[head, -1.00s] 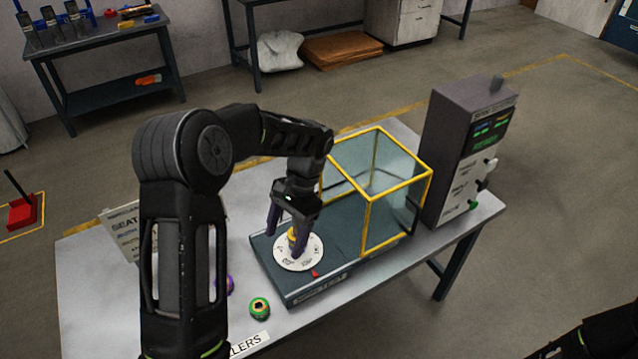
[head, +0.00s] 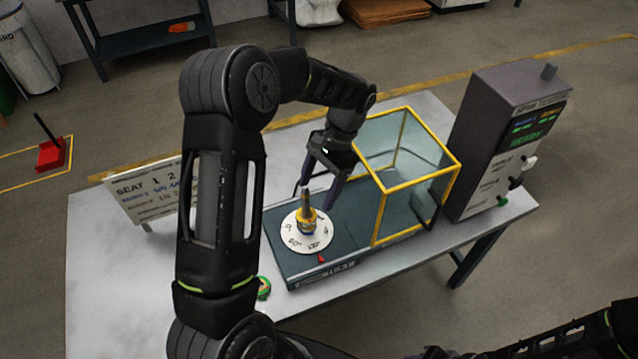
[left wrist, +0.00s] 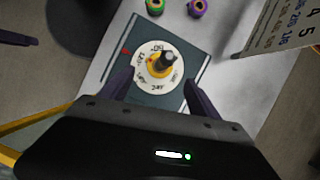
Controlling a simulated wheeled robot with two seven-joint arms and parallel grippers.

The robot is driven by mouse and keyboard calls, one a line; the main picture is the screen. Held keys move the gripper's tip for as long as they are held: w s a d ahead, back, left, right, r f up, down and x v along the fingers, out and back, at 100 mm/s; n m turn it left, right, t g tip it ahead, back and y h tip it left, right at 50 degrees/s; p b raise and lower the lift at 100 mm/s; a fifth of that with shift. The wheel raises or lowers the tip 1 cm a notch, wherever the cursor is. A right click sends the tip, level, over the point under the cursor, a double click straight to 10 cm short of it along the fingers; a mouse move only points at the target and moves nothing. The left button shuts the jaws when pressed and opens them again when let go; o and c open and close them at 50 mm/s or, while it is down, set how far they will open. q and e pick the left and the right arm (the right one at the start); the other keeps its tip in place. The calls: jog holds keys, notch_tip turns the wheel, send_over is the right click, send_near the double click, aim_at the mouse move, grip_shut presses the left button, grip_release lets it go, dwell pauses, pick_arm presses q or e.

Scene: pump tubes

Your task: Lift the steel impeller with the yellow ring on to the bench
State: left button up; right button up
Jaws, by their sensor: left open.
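The steel impeller with the yellow ring (head: 306,223) stands upright on a round white dial plate (head: 296,241) on the dark machine base. In the left wrist view the impeller (left wrist: 162,64) is at the middle of the dial, between and beyond the fingertips. My left gripper (head: 320,182) is open and empty above the impeller, with its fingers apart from it. The bench (head: 110,280) is pale grey and carries the machine base. My right arm shows at the lower right of the head view; its gripper does not show clearly.
A yellow-framed clear guard (head: 421,186) stands on the base just right of my gripper. A green-ringed part (left wrist: 155,7) and a purple-ringed part (left wrist: 197,8) lie on the bench. A seat sign (head: 150,196) stands at the left.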

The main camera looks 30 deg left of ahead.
aim_at(308, 207)
pick_arm(q)
jog(key=shift+p+x, duration=0.55)
jog(key=shift+x, duration=3.05)
jog(key=shift+c, duration=0.4)
grip_shut()
jog(key=c, duration=0.6)
grip_release()
grip_shut()
jog(key=shift+r+p, duration=0.35)
jog(key=shift+r, duration=0.3)
